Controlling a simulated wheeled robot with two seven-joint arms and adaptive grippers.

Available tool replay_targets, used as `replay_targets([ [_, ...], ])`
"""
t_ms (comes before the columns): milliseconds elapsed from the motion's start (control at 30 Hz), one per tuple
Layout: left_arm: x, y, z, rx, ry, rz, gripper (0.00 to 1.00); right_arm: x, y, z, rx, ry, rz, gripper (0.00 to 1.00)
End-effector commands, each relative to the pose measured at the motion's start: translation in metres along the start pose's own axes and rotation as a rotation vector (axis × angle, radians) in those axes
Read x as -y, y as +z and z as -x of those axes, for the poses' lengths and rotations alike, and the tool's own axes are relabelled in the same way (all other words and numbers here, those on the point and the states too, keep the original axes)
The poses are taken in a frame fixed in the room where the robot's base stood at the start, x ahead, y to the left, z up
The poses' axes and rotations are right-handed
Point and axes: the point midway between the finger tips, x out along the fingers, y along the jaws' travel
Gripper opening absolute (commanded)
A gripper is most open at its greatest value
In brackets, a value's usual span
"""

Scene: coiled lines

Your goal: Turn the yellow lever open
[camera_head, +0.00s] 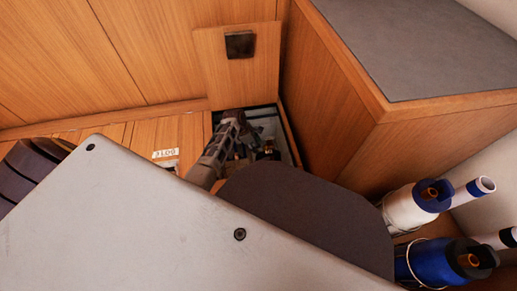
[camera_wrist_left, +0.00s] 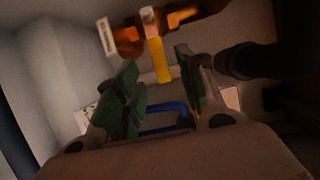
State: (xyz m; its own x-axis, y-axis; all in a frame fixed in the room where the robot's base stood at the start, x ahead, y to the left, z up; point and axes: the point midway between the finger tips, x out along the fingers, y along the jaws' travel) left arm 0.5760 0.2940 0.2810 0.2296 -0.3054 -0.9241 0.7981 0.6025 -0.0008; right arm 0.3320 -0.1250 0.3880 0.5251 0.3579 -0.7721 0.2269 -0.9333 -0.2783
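The yellow lever (camera_wrist_left: 158,62) hangs from an orange-brown valve body (camera_wrist_left: 185,18) at the top of the left wrist view. My left gripper (camera_wrist_left: 156,60) is open, with a green-padded finger on each side of the lever in the picture. A gap shows between the lever and each finger; I cannot tell how deep the lever sits between them. In the head view my left gripper (camera_head: 246,142) reaches down into an open floor hatch (camera_head: 288,138). The lever cannot be made out there. My right gripper is not in view.
A blue handle-like loop (camera_wrist_left: 168,112) shows beyond the fingers, and a dark cylinder (camera_wrist_left: 248,60) is close on the right. A raised wooden lid (camera_head: 238,75) stands behind the hatch. A wooden cabinet (camera_head: 325,95) borders it right. White and blue coiled-line items (camera_head: 432,262) stand lower right.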

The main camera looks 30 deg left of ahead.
Motion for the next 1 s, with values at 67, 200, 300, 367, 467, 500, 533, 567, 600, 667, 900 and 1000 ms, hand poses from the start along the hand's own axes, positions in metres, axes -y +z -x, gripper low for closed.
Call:
replay_targets([
  [67, 0.0, 0.0, -0.008, 0.0, 0.001, 0.0, 0.39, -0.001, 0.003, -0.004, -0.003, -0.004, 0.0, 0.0],
  [200, 0.0, 0.0, -0.018, 0.0, 0.0, -0.001, 0.39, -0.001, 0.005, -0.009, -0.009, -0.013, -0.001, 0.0],
  [300, 0.0, 0.0, -0.024, 0.001, 0.0, -0.001, 0.39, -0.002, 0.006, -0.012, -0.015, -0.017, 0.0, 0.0],
  [367, 0.0, 0.0, -0.027, 0.001, 0.0, -0.001, 0.39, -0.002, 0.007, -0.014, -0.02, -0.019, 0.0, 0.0],
  [467, 0.0, 0.0, -0.032, 0.0, 0.0, -0.001, 0.39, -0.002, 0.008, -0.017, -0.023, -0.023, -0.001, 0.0],
  [500, 0.0, 0.0, -0.033, 0.001, 0.001, -0.001, 0.39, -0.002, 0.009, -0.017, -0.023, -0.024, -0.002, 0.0],
  [533, 0.0, 0.0, -0.033, 0.001, 0.001, -0.001, 0.39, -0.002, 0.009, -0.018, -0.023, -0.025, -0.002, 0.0],
  [567, 0.0, 0.0, -0.034, 0.001, 0.001, -0.001, 0.39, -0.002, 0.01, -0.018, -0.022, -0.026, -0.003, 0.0],
  [600, 0.0, 0.0, -0.035, 0.001, 0.001, -0.001, 0.39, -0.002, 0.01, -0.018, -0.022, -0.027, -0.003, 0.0],
  [667, 0.0, 0.0, -0.035, 0.001, 0.001, -0.001, 0.39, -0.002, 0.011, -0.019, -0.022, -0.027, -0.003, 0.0],
  [900, 0.0, 0.001, -0.035, 0.001, 0.001, -0.001, 0.39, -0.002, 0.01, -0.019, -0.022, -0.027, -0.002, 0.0],
  [1000, 0.0, 0.001, -0.035, 0.001, 0.001, 0.0, 0.33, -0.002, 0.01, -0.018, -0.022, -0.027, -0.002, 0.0],
])
